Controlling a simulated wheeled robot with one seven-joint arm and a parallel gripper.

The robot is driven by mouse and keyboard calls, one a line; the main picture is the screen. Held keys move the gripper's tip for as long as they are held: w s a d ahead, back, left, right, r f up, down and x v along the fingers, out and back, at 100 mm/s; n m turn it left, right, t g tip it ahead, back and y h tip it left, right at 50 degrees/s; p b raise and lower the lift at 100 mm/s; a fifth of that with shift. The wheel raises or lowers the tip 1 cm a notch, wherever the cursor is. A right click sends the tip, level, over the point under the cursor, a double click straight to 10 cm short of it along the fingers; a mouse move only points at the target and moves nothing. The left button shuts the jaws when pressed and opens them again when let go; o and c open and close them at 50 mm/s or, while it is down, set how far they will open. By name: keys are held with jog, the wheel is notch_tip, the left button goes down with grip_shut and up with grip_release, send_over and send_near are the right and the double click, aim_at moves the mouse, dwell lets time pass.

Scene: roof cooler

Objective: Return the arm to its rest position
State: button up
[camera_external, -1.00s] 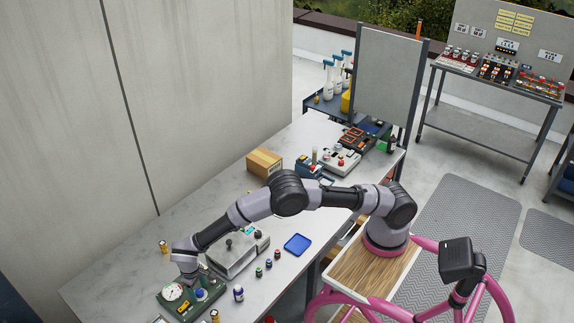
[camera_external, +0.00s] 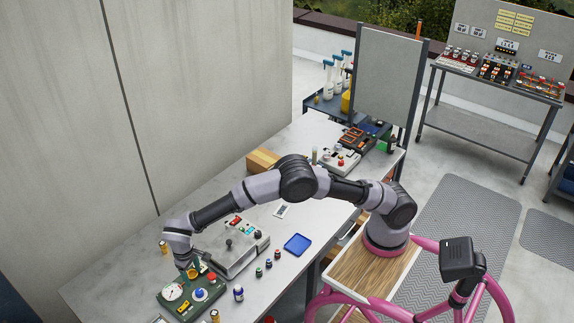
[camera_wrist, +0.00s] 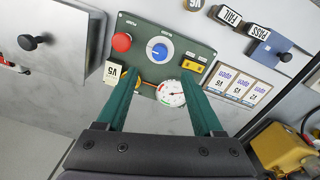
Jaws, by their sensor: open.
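My arm reaches left across the grey workbench (camera_external: 130,275) from its base on the wooden-topped cart. My gripper (camera_external: 188,272) is above the far edge of a green gauge panel (camera_external: 180,300). In the wrist view my gripper (camera_wrist: 165,105) has its two green fingers well apart. Between them shows the panel (camera_wrist: 140,28) with a red button, a blue knob and a white dial gauge (camera_wrist: 170,93). Nothing is clearly held between the fingers.
A grey metal box with a black knob (camera_external: 240,258) stands right of the panel. Small bottles (camera_external: 239,294) and a blue tray (camera_external: 298,244) are nearby. A cardboard box (camera_external: 262,160) sits behind the arm. A tall wall (camera_external: 200,90) borders the bench.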

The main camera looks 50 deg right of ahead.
jog(key=shift+r, duration=0.1)
dwell(0.3)
jog(key=w+d+r+m+t+y, duration=0.1)
jog(key=w+d+r, duration=0.2)
jog(key=d+r, duration=0.7)
jog(key=w+d+r+m+y, duration=0.1)
jog(key=w+d+r+m, duration=0.15)
jog(key=d+r, duration=0.7)
jog(key=s+d+r+t+y, duration=0.1)
jog(key=s+d+r, duration=0.3)
jog(key=d, duration=0.5)
jog(key=s+d+r+t, duration=0.1)
jog(key=d+r, duration=0.4)
jog(key=d, duration=0.3)
jog(key=s+d+m+t, duration=0.4)
jog(key=s+d, duration=1.3)
jog(key=s, duration=0.2)
jog(key=shift+s+d+h, duration=0.25)
jog(key=shift+s+h, duration=0.05)
jog(key=shift+s, duration=0.05)
jog(key=shift+f, duration=0.1)
